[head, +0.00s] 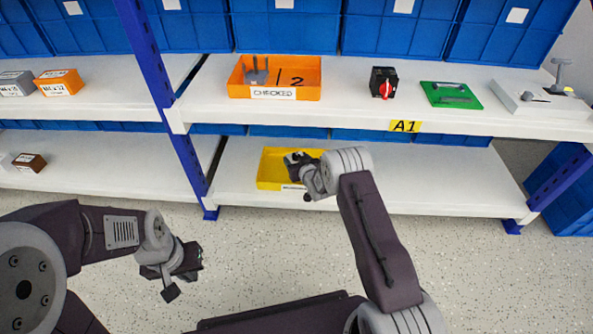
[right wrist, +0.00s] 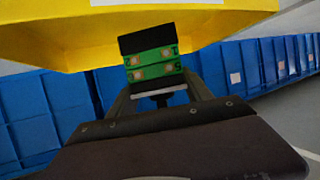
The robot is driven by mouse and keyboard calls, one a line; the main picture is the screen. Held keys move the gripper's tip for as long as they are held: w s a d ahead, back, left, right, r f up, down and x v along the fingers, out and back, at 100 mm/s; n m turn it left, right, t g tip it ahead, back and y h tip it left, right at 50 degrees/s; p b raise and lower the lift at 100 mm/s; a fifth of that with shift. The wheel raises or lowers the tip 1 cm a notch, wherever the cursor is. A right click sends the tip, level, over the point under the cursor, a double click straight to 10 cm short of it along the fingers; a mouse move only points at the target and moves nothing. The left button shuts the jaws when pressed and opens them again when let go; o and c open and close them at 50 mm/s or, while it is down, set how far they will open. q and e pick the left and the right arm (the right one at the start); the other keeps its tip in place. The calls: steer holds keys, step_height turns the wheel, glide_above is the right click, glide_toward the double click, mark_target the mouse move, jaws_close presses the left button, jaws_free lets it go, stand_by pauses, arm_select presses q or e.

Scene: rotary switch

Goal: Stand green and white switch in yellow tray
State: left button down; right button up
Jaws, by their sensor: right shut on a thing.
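The yellow tray (head: 265,168) sits on the lower shelf, and its yellow side also fills the top of the right wrist view (right wrist: 60,42). My right gripper (head: 294,163) is at the tray's right part and covers some of it. In the right wrist view my right gripper (right wrist: 160,88) is shut on the switch (right wrist: 152,66), which shows green with black and a pale strip. The switch overlaps the tray there; whether it touches the tray floor is hidden. My left gripper (head: 185,272) hangs empty over the floor at lower left, its fingers apart.
On the upper shelf (head: 350,112) stand an orange tray marked CHECKED (head: 232,82), a black and red rotary switch (head: 384,83), a green plate (head: 450,95) and a white block (head: 540,102). This shelf lies above the yellow tray. The lower shelf is clear right of my arm (head: 450,180).

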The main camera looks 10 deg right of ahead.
step_height(320, 180, down, 4)
steer(key=b, duration=0.4)
steer(key=shift+f, duration=0.2)
steer(key=shift+r+p, duration=0.3)
steer(key=shift+p, duration=0.05)
steer(key=shift+f, duration=0.15)
steer(key=o, duration=1.6)
